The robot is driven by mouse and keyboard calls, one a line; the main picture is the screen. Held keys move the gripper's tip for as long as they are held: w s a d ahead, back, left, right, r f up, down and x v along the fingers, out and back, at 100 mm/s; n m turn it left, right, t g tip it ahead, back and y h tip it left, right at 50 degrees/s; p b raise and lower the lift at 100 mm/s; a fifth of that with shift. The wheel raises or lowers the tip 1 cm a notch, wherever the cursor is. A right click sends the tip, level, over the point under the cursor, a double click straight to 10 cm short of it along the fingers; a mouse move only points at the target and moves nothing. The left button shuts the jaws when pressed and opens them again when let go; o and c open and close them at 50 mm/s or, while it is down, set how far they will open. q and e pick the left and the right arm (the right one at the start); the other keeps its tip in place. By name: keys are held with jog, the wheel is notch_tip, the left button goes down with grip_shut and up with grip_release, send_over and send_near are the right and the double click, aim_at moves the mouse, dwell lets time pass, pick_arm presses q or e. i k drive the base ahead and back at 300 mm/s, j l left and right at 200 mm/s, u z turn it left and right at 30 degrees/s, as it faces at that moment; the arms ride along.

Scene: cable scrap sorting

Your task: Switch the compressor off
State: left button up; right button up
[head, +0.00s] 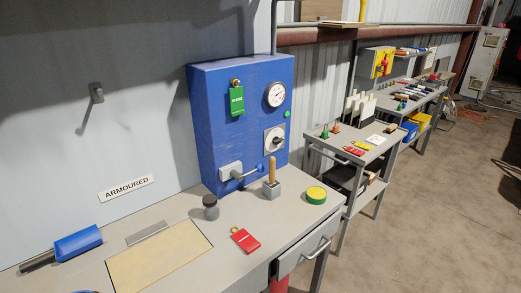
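A blue cabinet (218,145), which I take to be the compressor's panel, stands against the wall at the back of the bench. On its front are a round gauge (275,94), a small green lamp or button (287,114) and a dark rotary switch (276,140) on a pale plate. The switch's exact setting is too small to read. A green tag (237,101) hangs from a hook on the cabinet. A grey lever (244,174) sticks out from a block low on its front. Neither of my grippers shows in the head view.
The bench (180,206) holds a red tag (245,240), a dark-capped pot (210,206), a wooden-handled tool (272,172) in a grey block, a green-yellow roll (316,194) and a blue tool (78,243). Another table (346,172) stands to the right. Floor (440,220) is clear.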

aim_at(276, 141)
jog(key=i+l+u, duration=0.15)
jog(key=l+u, duration=0.15)
jog(key=i+l+u, duration=0.15)
jog(key=l+u, duration=0.15)
jog(key=i+l+u, duration=0.1)
jog(key=l+u, duration=0.2)
jog(key=l, duration=0.2)
jog(key=l+u, duration=0.3)
jog(key=i+l, duration=0.05)
jog(key=l, duration=0.05)
